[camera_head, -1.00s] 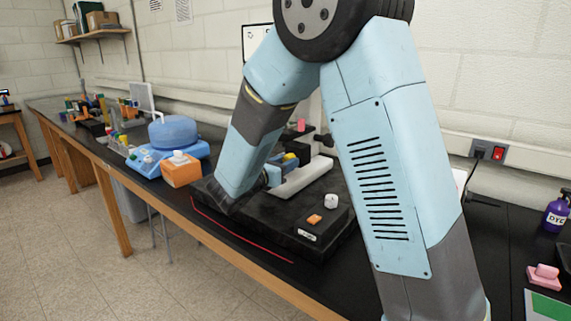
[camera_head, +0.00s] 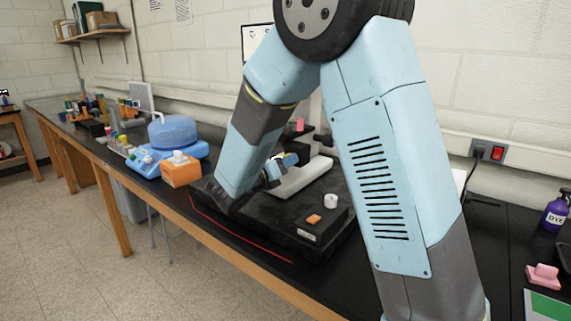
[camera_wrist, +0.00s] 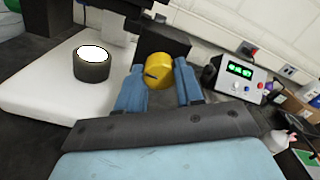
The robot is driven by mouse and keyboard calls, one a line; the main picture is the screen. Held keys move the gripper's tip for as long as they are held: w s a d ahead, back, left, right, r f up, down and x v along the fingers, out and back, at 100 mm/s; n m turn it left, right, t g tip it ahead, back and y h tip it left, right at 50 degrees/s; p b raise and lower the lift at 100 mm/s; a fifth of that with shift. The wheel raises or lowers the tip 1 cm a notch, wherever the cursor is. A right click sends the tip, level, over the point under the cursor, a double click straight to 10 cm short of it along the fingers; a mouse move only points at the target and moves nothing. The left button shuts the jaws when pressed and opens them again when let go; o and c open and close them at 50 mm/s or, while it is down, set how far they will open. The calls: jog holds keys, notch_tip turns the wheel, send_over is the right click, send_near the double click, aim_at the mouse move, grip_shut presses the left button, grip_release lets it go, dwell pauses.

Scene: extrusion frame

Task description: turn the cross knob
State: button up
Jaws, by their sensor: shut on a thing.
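A round yellow knob (camera_wrist: 158,74) with a dark mark on its face sits between the two blue fingers of my gripper (camera_wrist: 160,66) in the wrist view. It is the only knob at my fingers; I cannot make out a cross shape on it. My gripper is shut on it, one finger on each side. In the head view my gripper (camera_head: 276,168) is low over the black apparatus base (camera_head: 275,222), beside the white slab (camera_head: 303,178). The knob is hidden there by my wrist and fingers.
A dark cylinder with a white top (camera_wrist: 92,63) stands on the slab left of my fingers. A box with a green display (camera_wrist: 240,80) is to the right. A white knob (camera_head: 331,201) and orange switch (camera_head: 314,219) are on the base. An orange box (camera_head: 181,170) stands left.

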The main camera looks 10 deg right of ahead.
jog(key=shift+a+f, duration=0.1)
jog(key=o, duration=1)
jog(key=v, duration=1.3)
jog(key=shift+s+a, duration=0.25)
